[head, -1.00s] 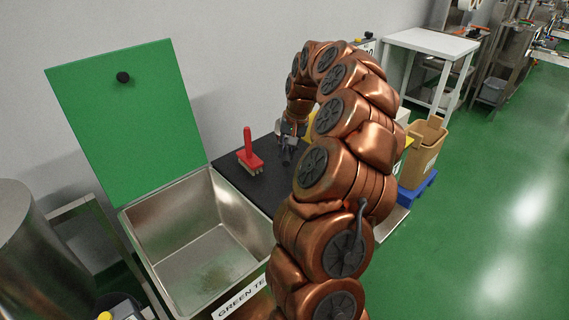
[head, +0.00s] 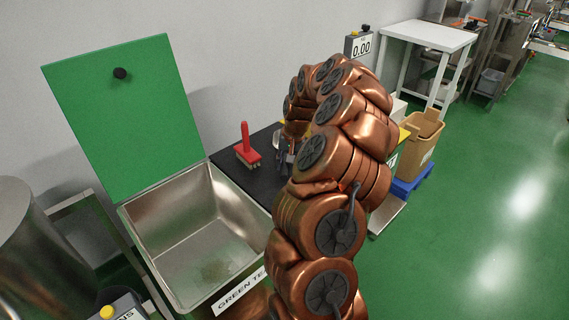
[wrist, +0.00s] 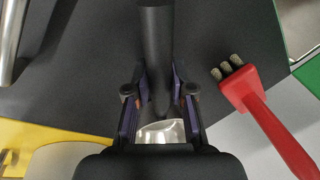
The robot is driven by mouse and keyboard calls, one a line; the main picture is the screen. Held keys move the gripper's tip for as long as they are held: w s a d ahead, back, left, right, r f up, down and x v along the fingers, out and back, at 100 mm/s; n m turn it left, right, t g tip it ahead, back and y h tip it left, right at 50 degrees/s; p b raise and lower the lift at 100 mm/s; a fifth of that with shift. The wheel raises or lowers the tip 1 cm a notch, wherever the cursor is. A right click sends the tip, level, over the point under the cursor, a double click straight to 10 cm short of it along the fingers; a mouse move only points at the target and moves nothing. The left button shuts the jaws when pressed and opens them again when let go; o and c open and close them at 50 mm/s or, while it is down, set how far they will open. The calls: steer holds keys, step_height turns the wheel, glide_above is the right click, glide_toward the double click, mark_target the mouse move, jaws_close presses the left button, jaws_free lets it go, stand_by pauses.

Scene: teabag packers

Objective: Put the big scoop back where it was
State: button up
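The big scoop shows in the wrist view as a dark handle (wrist: 155,50) running up from between my fingers, with a shiny metal part (wrist: 162,131) just below them. My gripper (wrist: 160,100) has a finger on each side of the handle and looks shut on it. In the head view a bit of grey metal (head: 280,141) shows beside my arm, over the black worktop (head: 256,182); my arm hides most of the gripper and scoop there. I cannot tell whether the scoop touches the worktop.
A red brush (head: 246,147) stands on the worktop, also close on the right in the wrist view (wrist: 255,102). A steel bin (head: 165,228) with a raised green lid (head: 118,125) is at left. A metal edge (wrist: 12,40) shows at far left in the wrist view.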

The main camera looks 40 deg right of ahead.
steer(key=o, duration=0.4)
steer(key=shift+c, duration=0.2)
steer(key=shift+r, duration=0.1)
steer(key=b+v, duration=0.2)
steer(key=v, duration=0.9)
steer(key=s+a+r+n, duration=0.2)
steer(key=a, duration=0.6)
steer(key=s+a+r+n+g, duration=0.1)
steer(key=a+r+n, duration=0.1)
steer(key=a, duration=0.7)
steer(key=s+a+r+n, duration=0.2)
steer(key=a, duration=0.6)
steer(key=s+a+f+n+g, duration=0.1)
steer(key=s+a+f, duration=0.1)
steer(key=s, duration=0.5)
steer(key=s+a+f+n+g, duration=0.1)
steer(key=s+a+f, duration=0.1)
steer(key=s+a, duration=0.3)
steer(key=s+a+f+n+g+h, duration=0.1)
steer(key=s+a+f, duration=0.2)
steer(key=s, duration=0.8)
steer(key=shift+a, duration=0.6)
